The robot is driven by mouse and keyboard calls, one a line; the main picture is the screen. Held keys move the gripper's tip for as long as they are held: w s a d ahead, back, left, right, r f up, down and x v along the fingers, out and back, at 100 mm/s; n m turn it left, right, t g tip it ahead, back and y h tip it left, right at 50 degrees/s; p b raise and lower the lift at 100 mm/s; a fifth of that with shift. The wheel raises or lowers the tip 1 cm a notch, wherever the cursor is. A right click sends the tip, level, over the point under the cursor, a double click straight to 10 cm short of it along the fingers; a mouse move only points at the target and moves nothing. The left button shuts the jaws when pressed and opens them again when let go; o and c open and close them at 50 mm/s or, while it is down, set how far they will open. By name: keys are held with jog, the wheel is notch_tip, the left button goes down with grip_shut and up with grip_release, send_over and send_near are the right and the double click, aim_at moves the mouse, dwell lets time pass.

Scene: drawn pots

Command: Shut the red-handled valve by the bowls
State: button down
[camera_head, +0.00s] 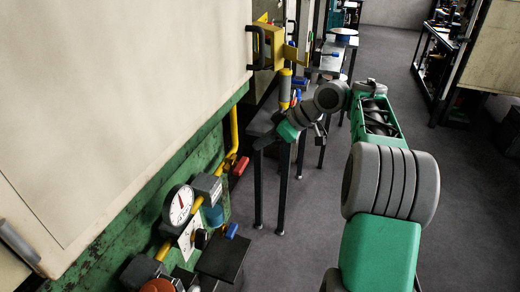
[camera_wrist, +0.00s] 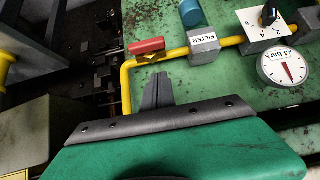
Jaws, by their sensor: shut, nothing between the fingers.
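The red valve handle (camera_head: 240,166) sits on a yellow pipe (camera_head: 235,130) along the green machine's side. In the wrist view the red handle (camera_wrist: 147,45) lies roughly in line with the pipe's horizontal run, beside the box marked FILTER (camera_wrist: 204,48). A blue cylinder (camera_wrist: 191,13), perhaps a bowl, is near that box; a blue bowl-like part (camera_head: 213,214) also shows in the head view. My gripper (camera_wrist: 159,80) is shut and empty, its tips below the handle in the picture and apart from it. In the head view my gripper (camera_head: 262,142) is near the handle, partly hard to make out.
A pressure gauge (camera_head: 179,205) and a dial plate (camera_wrist: 262,22) are along the same pipe. A blue handle (camera_head: 231,231) sits lower down. A dark table (camera_head: 265,125) stands close behind my gripper. Open floor (camera_head: 310,230) lies to the right.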

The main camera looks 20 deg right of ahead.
send_over(240, 168)
jog(key=s+d, duration=0.2)
notch_tip(240, 168, down, 6)
jog(key=shift+w+a+f+b, duration=0.15)
jog(key=shift+f+b, duration=0.25)
jog(key=shift+f, duration=1.15)
jog(key=shift+f+b, duration=0.25)
jog(key=shift+b, duration=0.5)
